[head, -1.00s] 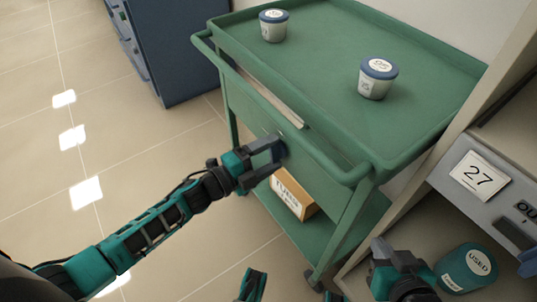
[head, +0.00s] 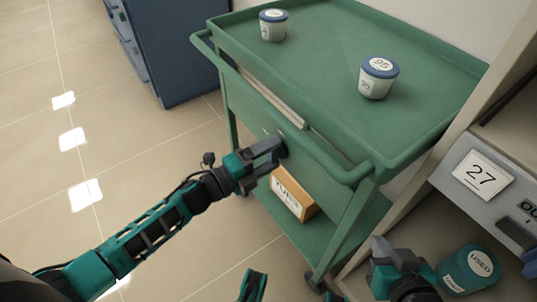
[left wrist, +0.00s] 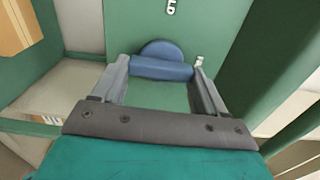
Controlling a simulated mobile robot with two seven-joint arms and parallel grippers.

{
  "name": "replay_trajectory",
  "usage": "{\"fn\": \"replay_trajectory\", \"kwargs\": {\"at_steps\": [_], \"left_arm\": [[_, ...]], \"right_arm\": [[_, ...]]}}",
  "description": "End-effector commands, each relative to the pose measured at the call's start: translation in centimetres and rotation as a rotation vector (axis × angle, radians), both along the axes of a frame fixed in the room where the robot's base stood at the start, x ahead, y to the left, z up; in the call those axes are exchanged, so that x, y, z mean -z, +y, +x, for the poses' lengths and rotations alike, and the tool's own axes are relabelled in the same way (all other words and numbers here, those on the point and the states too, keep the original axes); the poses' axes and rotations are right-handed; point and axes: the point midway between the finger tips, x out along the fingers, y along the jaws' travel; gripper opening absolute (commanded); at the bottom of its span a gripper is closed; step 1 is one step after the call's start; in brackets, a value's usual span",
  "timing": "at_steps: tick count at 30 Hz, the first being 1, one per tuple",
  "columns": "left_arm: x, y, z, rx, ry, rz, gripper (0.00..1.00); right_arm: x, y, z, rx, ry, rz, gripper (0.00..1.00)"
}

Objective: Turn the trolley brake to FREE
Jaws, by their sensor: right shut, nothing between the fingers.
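The green trolley (head: 400,100) stands in the middle of the head view. My left gripper (head: 280,152) is at its front panel, above the lower shelf. In the left wrist view a blue brake knob (left wrist: 162,68) with a straight bar sits between the fingers of this gripper (left wrist: 162,80). The fingertips close on the two ends of the bar. Above the knob are white letters (left wrist: 171,6), cut by the frame edge, ending in "LD". A small white mark shows by the right fingertip. My right gripper (head: 380,248) is shut and empty, low at the right.
Two white tubs with blue lids (head: 378,78) (head: 273,25) stand on the trolley top. A labelled box (head: 292,194) is on the lower shelf. A teal "USED" container (head: 468,270) is beside my right gripper. A furnace panel marked 27 (head: 483,174) is at the right.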

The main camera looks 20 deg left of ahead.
Motion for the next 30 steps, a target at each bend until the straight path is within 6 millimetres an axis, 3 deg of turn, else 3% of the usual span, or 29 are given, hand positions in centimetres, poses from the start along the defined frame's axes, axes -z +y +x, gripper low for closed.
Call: {"fn": "replay_trajectory", "kwargs": {"at_steps": [8,17,23,30], "left_arm": [[0.1,0.0,0.0,0.000,0.000,0.001,0.98],[0.0,0.3,-0.3,0.000,0.002,0.000,0.98],[0.0,2.1,-2.8,-0.002,0.006,0.002,0.98],[0.0,5.4,-7.0,-0.001,0.006,0.002,0.98]], "right_arm": [[0.3,-0.1,-0.1,0.002,0.007,-0.002,0.00],[0.3,-0.2,-0.1,0.003,0.008,-0.004,0.00],[-0.4,-0.2,0.0,0.005,0.002,-0.004,0.00],[-0.9,-0.5,-0.2,0.012,-0.001,-0.005,0.00]]}}
